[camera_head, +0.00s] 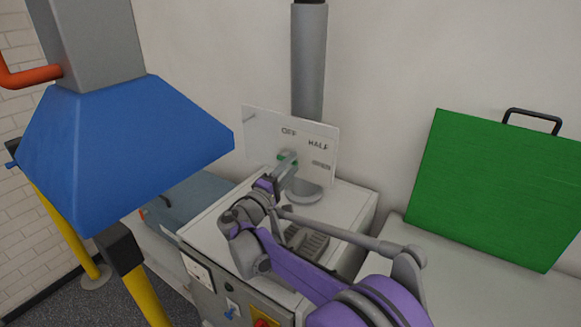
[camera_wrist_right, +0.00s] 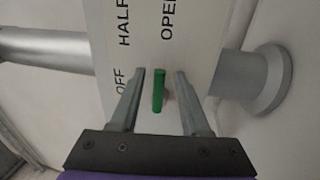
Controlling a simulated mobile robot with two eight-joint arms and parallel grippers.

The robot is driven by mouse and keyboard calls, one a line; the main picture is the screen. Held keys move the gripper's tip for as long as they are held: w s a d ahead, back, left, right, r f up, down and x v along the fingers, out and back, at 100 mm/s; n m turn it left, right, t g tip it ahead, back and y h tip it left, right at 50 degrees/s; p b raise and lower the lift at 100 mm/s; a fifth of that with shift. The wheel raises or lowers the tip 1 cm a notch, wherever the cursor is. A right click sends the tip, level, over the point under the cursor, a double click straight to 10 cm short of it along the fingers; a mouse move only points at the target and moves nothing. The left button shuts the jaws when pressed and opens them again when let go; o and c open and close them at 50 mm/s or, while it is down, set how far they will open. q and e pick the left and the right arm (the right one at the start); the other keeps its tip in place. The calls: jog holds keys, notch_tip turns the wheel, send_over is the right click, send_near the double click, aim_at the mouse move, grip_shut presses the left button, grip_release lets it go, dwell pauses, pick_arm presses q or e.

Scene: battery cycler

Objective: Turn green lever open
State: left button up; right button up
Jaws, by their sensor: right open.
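The green lever (camera_wrist_right: 158,92) stands out in front of a white label plate (camera_head: 262,132) marked OFF, HALF and OPEN. In the head view only a small bit of green (camera_head: 281,157) shows, below the word OFF, with my gripper covering the rest. My right gripper (camera_head: 288,160) is at the lever. In the right wrist view its two fingers (camera_wrist_right: 160,72) are open, one on each side of the lever, with a gap visible on both sides. The lever's exact setting is hard to tell. My left gripper is not in view.
A grey vertical pipe (camera_head: 309,65) rises behind the plate, and a round grey flange (camera_head: 303,191) sits below it on a white cabinet (camera_head: 345,205). A blue hood (camera_head: 125,140) stands close at left. A green panel with a black handle (camera_head: 495,185) leans at right.

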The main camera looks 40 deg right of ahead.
jog(key=shift+a, duration=0.1)
jog(key=v, duration=1)
jog(key=shift+a+b, duration=0.3)
jog(key=shift+b, duration=0.15)
jog(key=shift+s+a+f, duration=0.1)
jog(key=shift+s+f, duration=0.05)
